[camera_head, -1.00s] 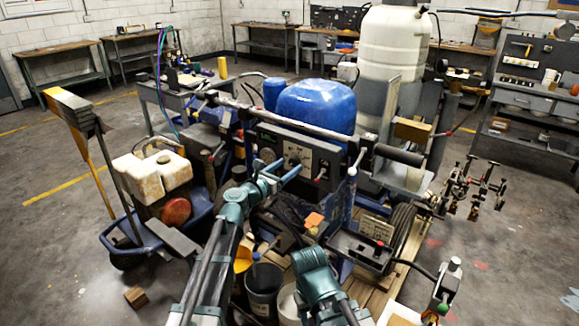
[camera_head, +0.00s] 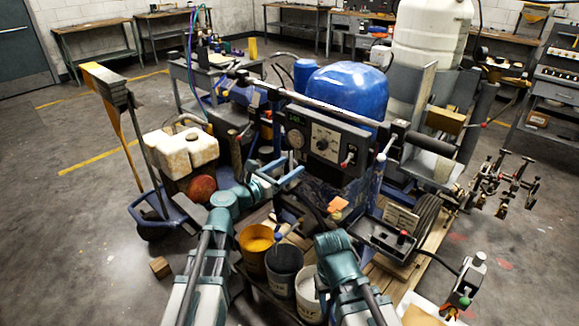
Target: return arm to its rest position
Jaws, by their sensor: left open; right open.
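My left gripper (camera_head: 288,178) is open and looks empty. It is just left of and below the dark control panel (camera_head: 322,143) of the line striper, which has gauges and a small lit display. Whether it touches the machine I cannot tell. The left arm (camera_head: 208,255) comes up from the bottom and bends at a teal joint toward the machine. My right arm (camera_head: 345,275) shows as a teal joint and link at bottom centre, but its gripper is hidden from view. The blue tank (camera_head: 345,95) sits above the panel.
A yellow paint bucket (camera_head: 256,246), a dark bucket (camera_head: 285,270) and a white bucket (camera_head: 309,298) stand between my arms. A blue cart (camera_head: 150,212) is at left. Floor at far left is clear.

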